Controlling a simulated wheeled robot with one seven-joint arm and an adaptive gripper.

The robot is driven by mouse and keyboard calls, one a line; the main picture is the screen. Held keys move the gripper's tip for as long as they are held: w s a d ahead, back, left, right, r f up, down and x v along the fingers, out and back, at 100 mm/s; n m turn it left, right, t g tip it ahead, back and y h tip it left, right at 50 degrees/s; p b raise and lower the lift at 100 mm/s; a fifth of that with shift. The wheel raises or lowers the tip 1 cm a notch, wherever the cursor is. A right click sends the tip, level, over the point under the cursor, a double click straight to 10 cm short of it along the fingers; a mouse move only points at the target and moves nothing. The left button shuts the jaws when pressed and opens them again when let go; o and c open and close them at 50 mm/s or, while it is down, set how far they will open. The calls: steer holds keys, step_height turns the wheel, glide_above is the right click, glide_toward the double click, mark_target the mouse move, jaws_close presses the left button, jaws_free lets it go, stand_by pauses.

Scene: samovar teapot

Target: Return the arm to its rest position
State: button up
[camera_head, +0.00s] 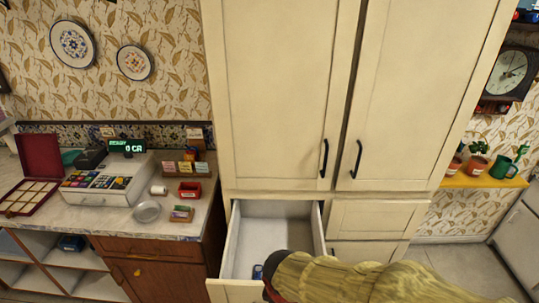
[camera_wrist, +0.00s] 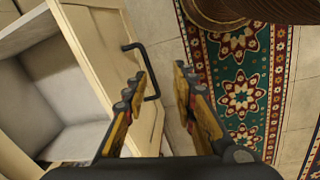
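My gripper (camera_wrist: 168,82) shows in the wrist view with its two fingers apart and nothing between them. It is beside the front of an open drawer (camera_wrist: 112,65), near the dark drawer handle (camera_wrist: 152,88); I cannot tell if it touches the handle. In the head view my arm (camera_head: 365,280), in a yellowish cover, reaches in from the lower right over the front of the open drawer (camera_head: 265,235). The gripper itself is mostly hidden there by the arm.
The tall cream cabinet (camera_head: 285,90) stands above the drawer, both doors shut. A counter (camera_head: 170,222) with a cash register (camera_head: 103,183) and small boxes is at left. A patterned rug (camera_wrist: 240,85) lies on the floor, with a round brown object (camera_wrist: 220,14) at its top.

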steer(key=s+d+r+m+t, duration=0.2)
steer(key=d+r+m, duration=0.5)
steer(key=r, duration=0.3)
steer(key=s+d+r+m+t, duration=0.2)
steer(key=d+r+m, duration=0.5)
steer(key=r, duration=0.4)
steer(key=shift+s+d+r+m, duration=0.25)
steer(key=shift+s+d+m, duration=0.05)
steer(key=shift+s+d, duration=0.3)
